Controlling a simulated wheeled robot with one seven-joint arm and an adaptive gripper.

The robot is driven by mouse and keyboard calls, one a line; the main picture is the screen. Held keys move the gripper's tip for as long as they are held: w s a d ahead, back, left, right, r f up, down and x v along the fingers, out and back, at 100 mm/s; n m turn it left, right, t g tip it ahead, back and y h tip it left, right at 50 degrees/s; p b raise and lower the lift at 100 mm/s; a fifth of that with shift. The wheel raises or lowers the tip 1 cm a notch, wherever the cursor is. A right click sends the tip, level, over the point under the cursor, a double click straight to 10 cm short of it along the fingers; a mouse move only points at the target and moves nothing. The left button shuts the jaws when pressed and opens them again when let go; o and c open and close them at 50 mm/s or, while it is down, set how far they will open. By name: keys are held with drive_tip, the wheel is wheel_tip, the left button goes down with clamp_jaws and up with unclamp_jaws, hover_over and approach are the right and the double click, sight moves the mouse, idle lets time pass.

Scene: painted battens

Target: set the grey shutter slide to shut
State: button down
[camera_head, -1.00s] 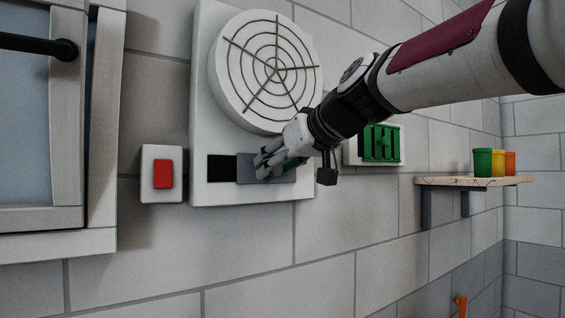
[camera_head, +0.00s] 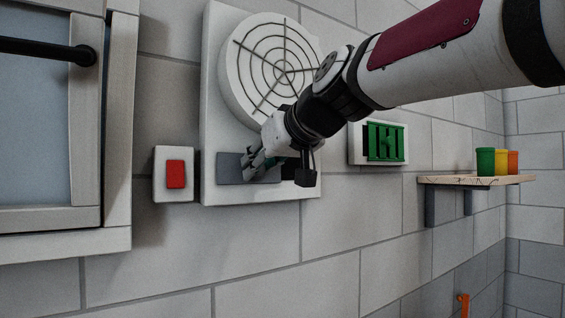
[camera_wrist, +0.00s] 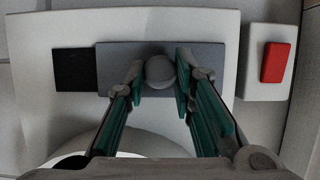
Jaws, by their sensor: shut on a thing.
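The grey shutter slide (camera_head: 231,168) lies in the lower part of a white wall panel (camera_head: 213,110), at its left side. A black opening (camera_head: 289,170) shows right of it, partly hidden by my gripper. In the wrist view, turned over, the slide (camera_wrist: 210,62) sits right of the black opening (camera_wrist: 75,70). A round grey knob (camera_wrist: 160,72) on the slide stands between my fingers. My gripper (camera_head: 256,164) is shut on this knob, one finger on each side.
A round grille (camera_head: 268,65) is above the slide. A red switch (camera_head: 176,174) on a white plate is close to the left, beside a framed window. A green slatted unit (camera_head: 385,142) and a shelf (camera_head: 470,181) with coloured cups are to the right.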

drive_tip(key=shift+s+a, duration=0.2)
drive_tip(key=shift+a, duration=0.05)
drive_tip(key=c, duration=1.3)
unclamp_jaws()
drive_tip(key=shift+a, duration=0.1)
drive_tip(key=shift+c, duration=0.2)
drive_tip(key=v, duration=1.2)
drive_tip(key=shift+f, duration=0.1)
